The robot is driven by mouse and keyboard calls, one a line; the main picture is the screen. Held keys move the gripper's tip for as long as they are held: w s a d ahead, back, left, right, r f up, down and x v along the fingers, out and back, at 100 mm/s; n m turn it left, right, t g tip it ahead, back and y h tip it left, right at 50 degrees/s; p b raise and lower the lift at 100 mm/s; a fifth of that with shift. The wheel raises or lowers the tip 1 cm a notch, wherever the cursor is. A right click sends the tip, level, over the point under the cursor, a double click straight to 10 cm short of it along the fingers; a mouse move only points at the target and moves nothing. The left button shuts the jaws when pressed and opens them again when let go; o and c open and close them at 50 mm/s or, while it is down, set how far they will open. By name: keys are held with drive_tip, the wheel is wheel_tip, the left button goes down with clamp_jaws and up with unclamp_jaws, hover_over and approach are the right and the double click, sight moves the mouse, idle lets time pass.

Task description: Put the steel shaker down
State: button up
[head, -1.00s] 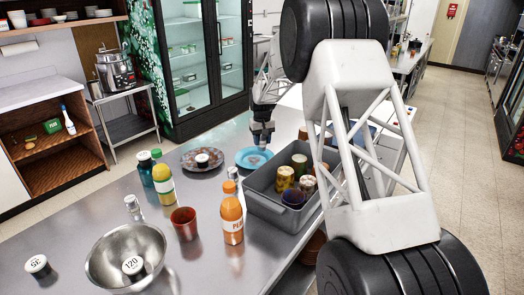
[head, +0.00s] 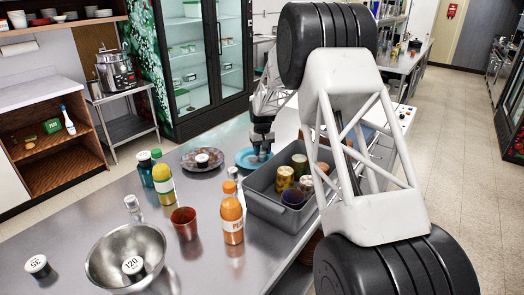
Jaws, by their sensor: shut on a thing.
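My gripper (head: 262,152) is at the far side of the steel counter, fingers pointing down over the blue plate (head: 246,159). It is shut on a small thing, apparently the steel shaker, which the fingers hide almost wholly. I cannot tell whether this thing touches the plate. A similar small steel-topped shaker (head: 133,207) stands upright on the counter at the left, behind the steel bowl.
A grey bin (head: 273,212) with several cans stands right of the plate. A speckled plate (head: 187,163) holding a small jar is to its left. Bottles, an orange squeeze bottle (head: 232,220), a red cup (head: 185,224) and a steel bowl (head: 98,262) stand nearer.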

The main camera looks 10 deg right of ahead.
drive_tip(key=shift+f, duration=0.1)
drive_tip(key=o, duration=1)
drive_tip(key=shift+c, duration=0.2)
wheel_tip(320, 180, up, 12)
drive_tip(key=shift+r, duration=0.15)
idle(0.4)
